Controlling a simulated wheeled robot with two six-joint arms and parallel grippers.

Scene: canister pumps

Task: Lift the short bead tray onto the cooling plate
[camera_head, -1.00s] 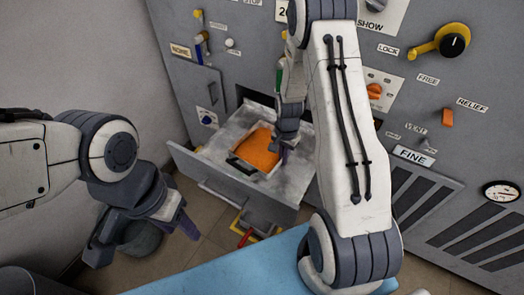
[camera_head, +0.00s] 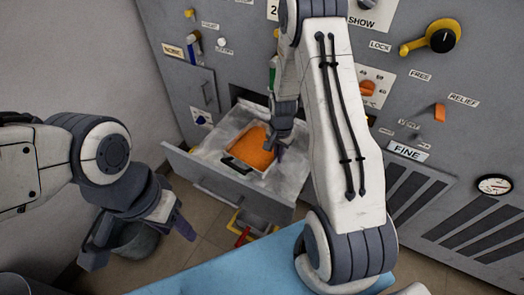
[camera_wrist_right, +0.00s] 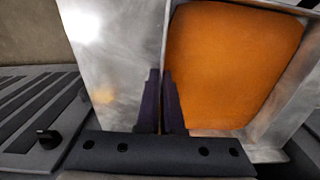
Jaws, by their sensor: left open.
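The bead tray (camera_head: 233,152), a pale shallow tray filled with orange, sits in the open grey drawer (camera_head: 225,195) and has a dark handle at its near side. It also fills the upper right of the right wrist view (camera_wrist_right: 235,65). My right gripper (camera_head: 275,150) is at the tray's right edge. In the right wrist view its two dark fingers (camera_wrist_right: 161,85) are close together with the tray's thin wall between them. My left gripper (camera_head: 140,242) is open and empty at the lower left, away from the drawer. I cannot identify the cooling plate.
A grey machine panel with labels, knobs and a gauge (camera_head: 494,186) stands behind. A yellow and red object (camera_head: 243,233) shows below the drawer. A blue surface (camera_head: 225,272) lies at the front. My right arm hides part of the panel.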

